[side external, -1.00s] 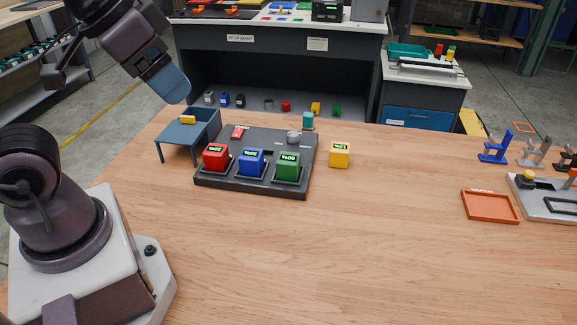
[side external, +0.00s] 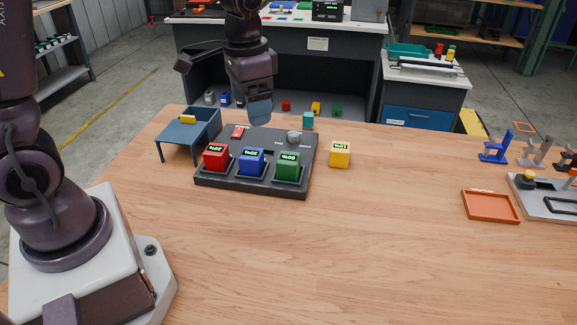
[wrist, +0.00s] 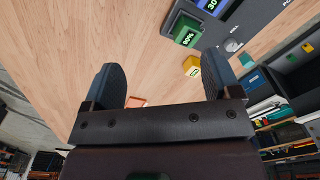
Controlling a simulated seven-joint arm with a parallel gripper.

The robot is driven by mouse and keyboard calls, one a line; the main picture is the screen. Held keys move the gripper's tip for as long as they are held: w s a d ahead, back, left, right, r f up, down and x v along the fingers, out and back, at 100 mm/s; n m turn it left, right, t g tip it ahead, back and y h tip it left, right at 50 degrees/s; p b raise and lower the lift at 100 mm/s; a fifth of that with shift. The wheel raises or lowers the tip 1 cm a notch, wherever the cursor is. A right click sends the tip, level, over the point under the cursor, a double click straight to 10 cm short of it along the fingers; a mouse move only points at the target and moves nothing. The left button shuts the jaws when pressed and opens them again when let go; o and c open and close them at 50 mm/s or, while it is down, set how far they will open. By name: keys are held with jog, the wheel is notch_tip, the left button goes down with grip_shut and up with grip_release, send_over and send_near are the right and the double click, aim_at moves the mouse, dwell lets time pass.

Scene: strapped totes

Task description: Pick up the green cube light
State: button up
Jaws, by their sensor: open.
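The green cube light (side external: 287,167) sits in the right-hand slot of a dark panel (side external: 255,188) on the wooden table, with a lit display on its top. In the wrist view the green cube (wrist: 187,30) shows at the top, above and ahead of the fingers. My gripper (side external: 259,112) is in the air above the back of the panel, pointing down, behind and higher than the green cube. In the wrist view my gripper (wrist: 163,82) has its two blue-grey fingers wide apart with nothing between them.
A red cube (side external: 216,157) and a blue cube (side external: 251,162) sit left of the green one. A yellow cube (side external: 339,155) stands loose to the right. A small blue stand (side external: 206,128) is at the left. The table's front middle is clear.

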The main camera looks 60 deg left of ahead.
aim_at(289, 157)
jog(key=w+a+f+m, duration=0.3)
jog(key=w+f+m, duration=0.45)
jog(key=w, duration=0.35)
jog(key=shift+n, duration=0.25)
notch_tip(289, 157, down, 8)
jog(key=shift+s+r, duration=0.15)
jog(key=shift+s+a+f, duration=0.1)
jog(key=shift+a+f, duration=0.05)
jog(key=shift+f, duration=1.2)
jog(key=shift+s+a+f, duration=0.1)
jog(key=shift+f, duration=1.25)
jog(key=shift+c, duration=0.2)
jog(key=c, duration=1.1)
